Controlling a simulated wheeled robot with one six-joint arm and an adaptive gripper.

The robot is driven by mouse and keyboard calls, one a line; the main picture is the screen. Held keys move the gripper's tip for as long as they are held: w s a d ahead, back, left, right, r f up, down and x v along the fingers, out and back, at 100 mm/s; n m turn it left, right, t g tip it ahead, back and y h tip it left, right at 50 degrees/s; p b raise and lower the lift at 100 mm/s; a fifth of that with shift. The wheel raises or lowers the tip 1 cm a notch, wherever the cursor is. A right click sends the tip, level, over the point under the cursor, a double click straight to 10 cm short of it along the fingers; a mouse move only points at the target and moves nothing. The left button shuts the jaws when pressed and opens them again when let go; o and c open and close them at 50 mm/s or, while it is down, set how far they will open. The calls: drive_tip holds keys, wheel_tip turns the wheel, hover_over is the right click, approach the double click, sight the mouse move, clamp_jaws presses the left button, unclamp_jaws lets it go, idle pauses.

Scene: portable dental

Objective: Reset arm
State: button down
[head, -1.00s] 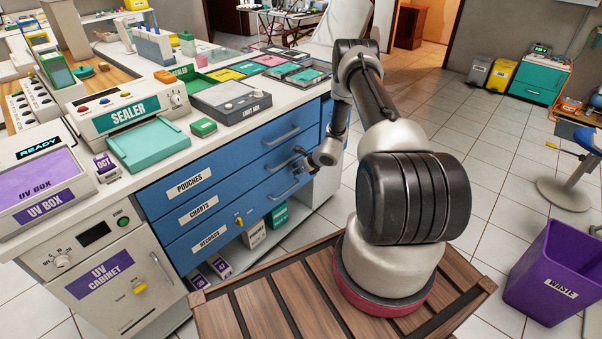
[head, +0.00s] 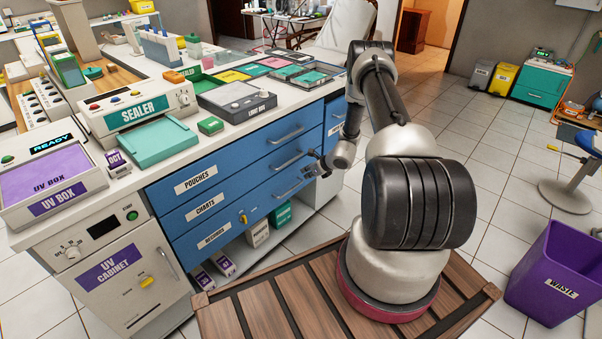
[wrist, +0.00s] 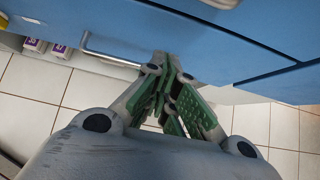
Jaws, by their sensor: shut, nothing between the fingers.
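My gripper (head: 313,161) is low at the right end of the blue drawer fronts in the head view, near the drawer handles. In the wrist view its green-padded fingers (wrist: 170,98) are closed together with nothing between them. A drawer handle (wrist: 108,54) shows just left of the fingers in that view. My arm stretches forward from its base and bends down beside the counter. Whether the fingertips touch the drawer front cannot be told.
The blue cabinet has drawers labelled pouches (head: 196,180), charts and records, all looking shut. The counter above holds a sealer (head: 138,112), a light box (head: 238,102) and a UV box (head: 52,185). A purple waste bin (head: 552,280) stands at right. Tiled floor is open beyond my arm.

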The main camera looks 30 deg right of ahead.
drive_tip(key=v, duration=0.8)
drive_tip(key=shift+s+d+r, duration=0.2)
drive_tip(key=shift+d+r, duration=0.05)
drive_tip(key=shift+r, duration=0.05)
drive_tip(key=s+a+n+g+y, duration=0.2)
drive_tip(key=s+a+n+y, duration=0.1)
drive_tip(key=s+a+n, duration=0.3)
drive_tip(key=s+a+r+n+g+y, duration=0.1)
drive_tip(key=s+a+r+n+g, duration=0.15)
drive_tip(key=s+r+n, duration=0.4)
drive_tip(key=s+a+r+n+h, duration=0.1)
drive_tip(key=s+r+n, duration=0.5)
drive_tip(key=r, duration=0.8)
drive_tip(key=s+a+r+n+h, duration=0.2)
drive_tip(key=s+r+n+h, duration=0.1)
drive_tip(key=s+r+n, duration=0.4)
drive_tip(key=s+a+r+n+h, duration=0.1)
drive_tip(key=s+r+n+h, duration=0.2)
drive_tip(key=s+r+n, duration=0.3)
drive_tip(key=v, duration=1.5)
drive_tip(key=shift+s+a+r, duration=0.2)
drive_tip(key=shift+a+r, duration=0.05)
drive_tip(key=shift+a, duration=0.05)
